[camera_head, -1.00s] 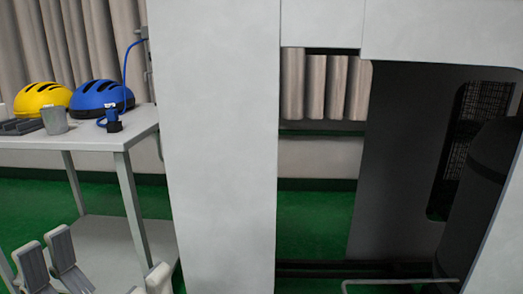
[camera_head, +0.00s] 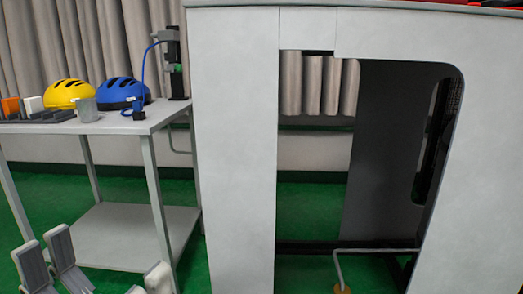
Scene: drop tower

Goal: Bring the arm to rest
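My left gripper (camera_head: 100,268) shows at the lower left edge, with pale grey finger pads spread wide and a gap between them. Nothing shows between the pads, and the rest of that arm is below the picture. The gripper appears in front of the grey table's lower shelf; I cannot tell the exact distance. My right gripper is not in view.
A grey table (camera_head: 153,170) at left holds a yellow helmet (camera_head: 69,94), a blue helmet (camera_head: 118,92) and a grey cup (camera_head: 87,110). A large grey tower housing (camera_head: 233,150) with an opening fills the right. A bent metal bar (camera_head: 375,251) crosses its base. Green floor shows between.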

